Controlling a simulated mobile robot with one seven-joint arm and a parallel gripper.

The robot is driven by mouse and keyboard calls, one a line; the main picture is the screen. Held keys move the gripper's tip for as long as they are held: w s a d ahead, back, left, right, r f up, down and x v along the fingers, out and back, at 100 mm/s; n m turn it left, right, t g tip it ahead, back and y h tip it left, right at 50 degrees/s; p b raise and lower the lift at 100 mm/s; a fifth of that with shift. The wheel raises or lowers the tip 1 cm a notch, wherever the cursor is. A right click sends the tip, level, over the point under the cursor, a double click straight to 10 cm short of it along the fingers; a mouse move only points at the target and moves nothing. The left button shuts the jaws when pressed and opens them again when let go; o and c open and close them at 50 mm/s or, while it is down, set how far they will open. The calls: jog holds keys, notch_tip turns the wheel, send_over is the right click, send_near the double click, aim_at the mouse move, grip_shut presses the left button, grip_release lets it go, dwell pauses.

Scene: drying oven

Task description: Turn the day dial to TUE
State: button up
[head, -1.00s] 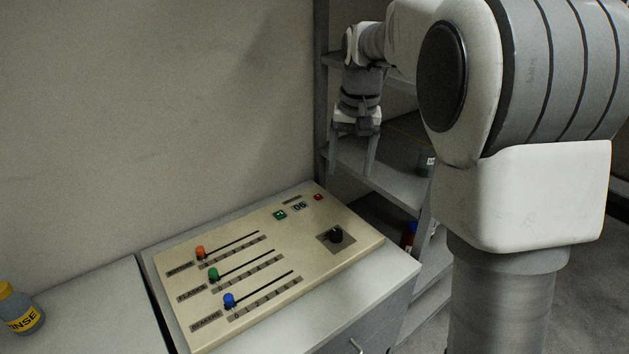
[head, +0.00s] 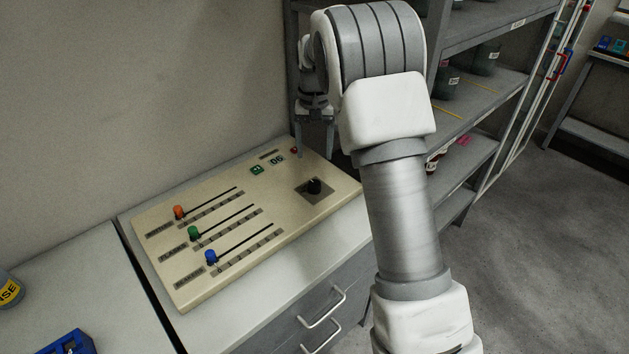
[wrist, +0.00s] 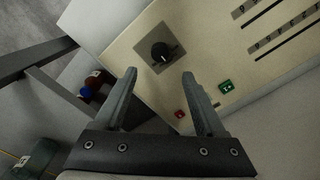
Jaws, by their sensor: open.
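A black dial (head: 314,187) sits on a dark square plate at the right side of a beige control panel (head: 215,262). I take it to be the day dial; its markings are too small to read. The dial also shows in the wrist view (wrist: 161,52), beyond and between my fingertips, with a pale pointer mark on it. My gripper (wrist: 160,75) is open and empty, with both fingers apart and nothing touched. In the head view my gripper (head: 314,150) hangs above the panel's far right corner, partly hidden by my arm.
The panel carries orange (head: 179,212), green (head: 194,233) and blue (head: 211,257) sliders, a small display (head: 276,160), a green button (head: 257,170) and a red button (head: 294,150). A metal shelf (head: 480,95) stands behind my arm. A blue rack (head: 68,343) lies at lower left.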

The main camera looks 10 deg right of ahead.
aim_at(315, 183)
notch_tip(315, 183, down, 10)
jog(key=shift+f+b, duration=0.1)
jog(key=shift+b, duration=0.2)
grip_shut()
dwell(0.4)
